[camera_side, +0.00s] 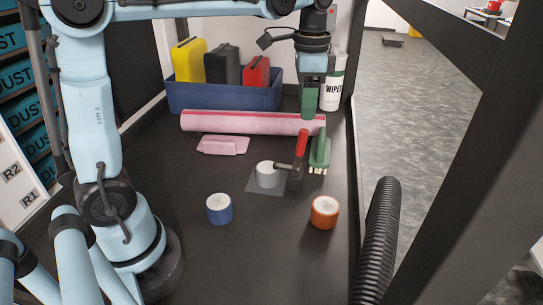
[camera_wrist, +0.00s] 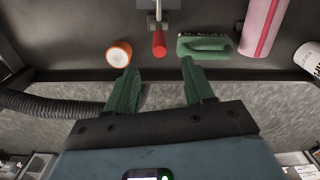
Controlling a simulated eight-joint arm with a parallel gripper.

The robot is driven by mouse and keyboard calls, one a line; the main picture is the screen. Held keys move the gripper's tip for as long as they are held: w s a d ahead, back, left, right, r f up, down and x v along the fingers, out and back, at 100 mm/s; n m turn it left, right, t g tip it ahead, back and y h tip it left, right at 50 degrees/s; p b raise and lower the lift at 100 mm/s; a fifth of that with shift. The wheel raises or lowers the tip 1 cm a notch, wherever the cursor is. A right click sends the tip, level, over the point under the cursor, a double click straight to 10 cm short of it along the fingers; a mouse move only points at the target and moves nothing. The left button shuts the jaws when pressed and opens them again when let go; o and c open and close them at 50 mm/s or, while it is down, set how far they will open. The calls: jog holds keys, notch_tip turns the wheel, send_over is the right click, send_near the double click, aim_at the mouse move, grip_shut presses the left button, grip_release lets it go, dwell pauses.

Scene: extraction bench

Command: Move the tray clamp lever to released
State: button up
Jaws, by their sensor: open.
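The clamp lever has a red grip (camera_side: 302,142) that stands roughly upright above its dark clamp body (camera_side: 296,178). A short arm from the clamp reaches left over a white round block (camera_side: 267,175) on a grey plate (camera_side: 262,190). In the wrist view the red grip (camera_wrist: 159,45) lies just beyond the gap between my fingertips. My gripper (camera_side: 310,112), with green fingers, is open and empty behind and above the lever in the side view. Its two fingers spread apart in the wrist view (camera_wrist: 158,66). I see no contact with the lever.
A pink roll (camera_side: 240,122) lies behind, before a blue bin (camera_side: 225,98) of cases. A wipes tub (camera_side: 335,85) stands behind. Orange (camera_side: 324,213) and blue (camera_side: 219,209) rolls stand in front. A black hose (camera_side: 378,240) runs along the right.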

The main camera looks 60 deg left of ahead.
aim_at(302, 156)
notch_tip(302, 156, down, 11)
jog(key=shift+f, duration=0.1)
dwell(0.4)
grip_shut()
dwell(0.4)
